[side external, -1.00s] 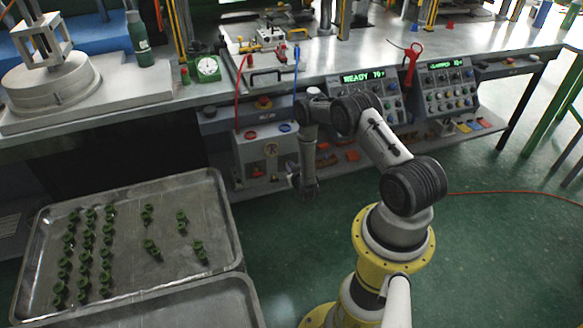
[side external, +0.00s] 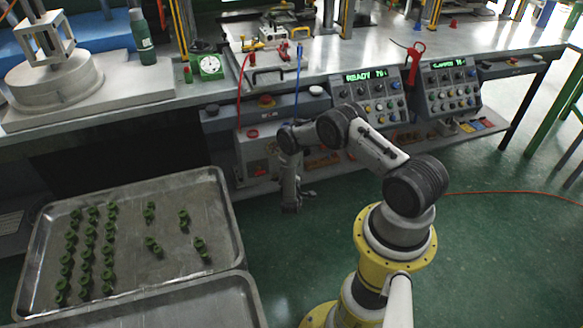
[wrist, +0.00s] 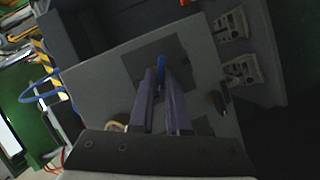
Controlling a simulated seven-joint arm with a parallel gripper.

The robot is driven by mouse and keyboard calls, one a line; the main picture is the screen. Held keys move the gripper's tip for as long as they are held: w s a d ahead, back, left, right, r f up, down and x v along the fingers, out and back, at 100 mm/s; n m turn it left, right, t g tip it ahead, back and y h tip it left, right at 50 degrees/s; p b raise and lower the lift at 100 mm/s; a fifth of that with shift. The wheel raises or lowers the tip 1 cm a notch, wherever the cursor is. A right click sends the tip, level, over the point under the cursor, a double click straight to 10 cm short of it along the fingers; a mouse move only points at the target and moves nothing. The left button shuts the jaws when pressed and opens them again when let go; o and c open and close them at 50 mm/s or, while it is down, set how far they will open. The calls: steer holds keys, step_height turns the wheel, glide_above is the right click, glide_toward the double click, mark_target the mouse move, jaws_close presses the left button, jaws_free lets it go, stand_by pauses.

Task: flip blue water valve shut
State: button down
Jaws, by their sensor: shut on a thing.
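The blue water valve handle (wrist: 161,62) shows in the wrist view as a narrow blue piece at the tips of my fingers, in front of a dark square plate on a grey box face (wrist: 100,72). My gripper (wrist: 160,76) is shut on this blue handle, one long finger on each side. The fingers hide most of the handle, so its angle is hard to tell. In the side view my wrist hangs low in front of the grey box (side external: 250,155) under the bench, and the handle cannot be made out.
A dark knob (wrist: 216,101) sits right of my fingers, with two pale switch modules (wrist: 231,24) beyond. A blue hose (wrist: 38,97) runs at the left. In the side view, a metal tray (side external: 125,275) with green parts lies left of my arm. The bench (side external: 400,60) is above.

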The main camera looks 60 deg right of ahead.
steer(key=n, duration=0.1)
steer(key=n+h, duration=0.1)
steer(key=n, duration=0.1)
steer(key=n+h, duration=0.1)
steer(key=shift+f, duration=0.3)
steer(key=shift+n, duration=0.4)
steer(key=c, duration=0.9)
jaws_free()
steer(key=shift+c, duration=0.2)
steer(key=shift+a, duration=0.1)
steer(key=v, duration=1.3)
steer(key=shift+a, duration=0.35)
steer(key=shift+s+f, duration=0.1)
steer(key=shift+s, duration=0.05)
